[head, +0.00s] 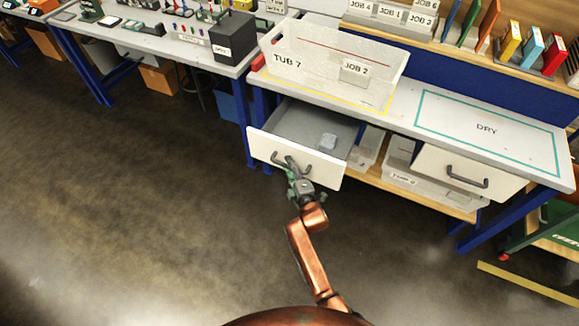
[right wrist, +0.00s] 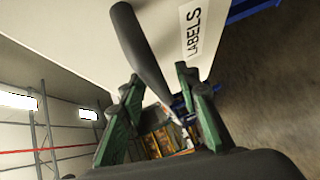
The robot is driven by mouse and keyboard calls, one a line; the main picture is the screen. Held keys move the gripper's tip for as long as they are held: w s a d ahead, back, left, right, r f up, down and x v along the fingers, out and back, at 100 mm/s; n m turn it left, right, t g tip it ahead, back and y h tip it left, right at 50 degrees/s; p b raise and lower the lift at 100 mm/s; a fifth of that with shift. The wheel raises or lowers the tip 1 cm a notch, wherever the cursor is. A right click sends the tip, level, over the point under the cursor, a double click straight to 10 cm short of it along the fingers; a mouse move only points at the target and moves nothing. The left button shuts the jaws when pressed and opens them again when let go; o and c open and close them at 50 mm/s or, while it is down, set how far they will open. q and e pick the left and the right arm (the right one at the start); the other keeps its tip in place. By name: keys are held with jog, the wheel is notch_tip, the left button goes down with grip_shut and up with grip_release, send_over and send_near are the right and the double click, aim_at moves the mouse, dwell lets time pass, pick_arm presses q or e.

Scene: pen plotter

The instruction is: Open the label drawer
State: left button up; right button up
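The label drawer (head: 325,167) is pulled out from under the bench, and its inside shows from above. My right gripper (head: 299,180) is at this handle. In the right wrist view, the drawer front (right wrist: 95,40) bears a LABELS sticker (right wrist: 194,32). The handle (right wrist: 143,50) runs down between the green fingers of my right gripper (right wrist: 158,88), which stand apart with gaps beside the bar. My left gripper is not in view.
A clear bin marked TUB 7 (head: 288,62) stands on the bench above the drawer. A second drawer (head: 468,175) is shut, to the right. Clear bins (head: 435,185) sit on the shelf below. The floor (head: 140,200) to the left is free.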

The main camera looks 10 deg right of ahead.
jog(key=shift+s, duration=0.15)
jog(key=v, duration=1.1)
jog(key=shift+s, duration=0.4)
